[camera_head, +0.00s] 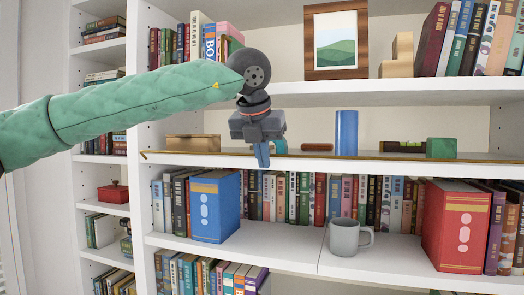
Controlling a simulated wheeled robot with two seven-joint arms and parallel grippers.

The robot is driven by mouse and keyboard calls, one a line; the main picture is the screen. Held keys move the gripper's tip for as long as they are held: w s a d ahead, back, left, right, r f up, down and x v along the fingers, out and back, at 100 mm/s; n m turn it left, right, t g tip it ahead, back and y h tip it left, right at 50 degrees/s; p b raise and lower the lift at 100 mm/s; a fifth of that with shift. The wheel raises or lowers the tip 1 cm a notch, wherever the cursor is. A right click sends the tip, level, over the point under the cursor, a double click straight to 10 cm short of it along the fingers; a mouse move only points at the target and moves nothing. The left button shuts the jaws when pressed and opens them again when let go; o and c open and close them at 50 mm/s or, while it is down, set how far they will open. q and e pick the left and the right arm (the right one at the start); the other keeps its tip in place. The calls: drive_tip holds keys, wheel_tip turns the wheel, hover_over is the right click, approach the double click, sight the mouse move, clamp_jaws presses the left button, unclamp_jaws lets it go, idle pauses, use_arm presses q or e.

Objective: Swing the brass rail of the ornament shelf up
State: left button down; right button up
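The brass rail (400,157) is a thin bar running along the front edge of the ornament shelf (320,164), low against the shelf board. Its left end shows near the left upright. My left gripper (262,155) points down at the shelf's front, left of the middle, with its blue fingertips overlapping the rail's line in the picture. The fingers look close together; whether they are open or touch the rail cannot be told. My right gripper is not in view.
On the ornament shelf stand a wooden box (193,143), a blue cylinder (346,132), a spirit level (402,147) and a green block (441,148). Below are books, a blue binder (214,207), a grey mug (347,238) and a red binder (455,226). A framed picture (336,42) stands above.

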use_arm(q)
drive_tip(key=shift+w, duration=0.1)
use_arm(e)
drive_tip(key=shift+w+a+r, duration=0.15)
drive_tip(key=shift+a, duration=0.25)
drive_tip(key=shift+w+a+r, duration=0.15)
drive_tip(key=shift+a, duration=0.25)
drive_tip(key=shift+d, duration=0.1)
